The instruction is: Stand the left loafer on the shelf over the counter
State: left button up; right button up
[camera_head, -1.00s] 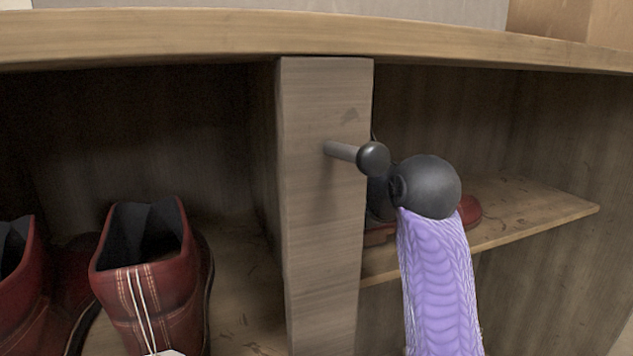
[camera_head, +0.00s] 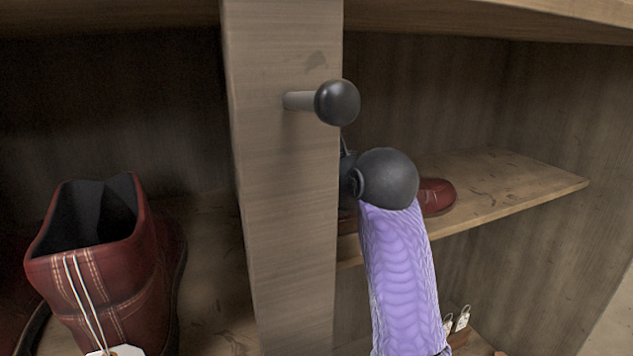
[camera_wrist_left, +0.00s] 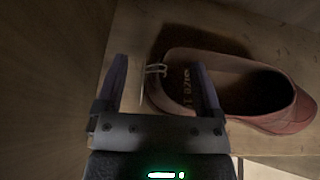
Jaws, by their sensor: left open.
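A dark red loafer (camera_head: 437,196) lies on the small wooden shelf (camera_head: 530,178) in the right compartment; only its toe end shows in the head view. In the left wrist view the loafer (camera_wrist_left: 285,118) points its toe to the right, with its opening up and a looped string at its heel. My left gripper (camera_wrist_left: 158,66) is open at the heel end. One finger is left of the heel and the other overlaps the opening; I cannot tell whether they touch. My left gripper cannot be made out in the head view. My right gripper is not in view.
A wooden divider (camera_head: 285,190) carries a black-knobbed peg (camera_head: 337,102). By it hangs a purple textured thing (camera_head: 400,270) with a dark ball, partly blocking the shelf. A red boot (camera_head: 110,270) stands left. White tags (camera_head: 462,319) show below the shelf. The shelf's right part is clear.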

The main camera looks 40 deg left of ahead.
pick_arm(q)
jog(key=shift+s+d+r+b, duration=0.1)
jog(key=shift+s+d+b, duration=0.05)
jog(key=shift+d+b, duration=0.15)
jog(key=b+v, duration=0.2)
jog(key=v, duration=0.9)
jog(key=shift+b, duration=0.3)
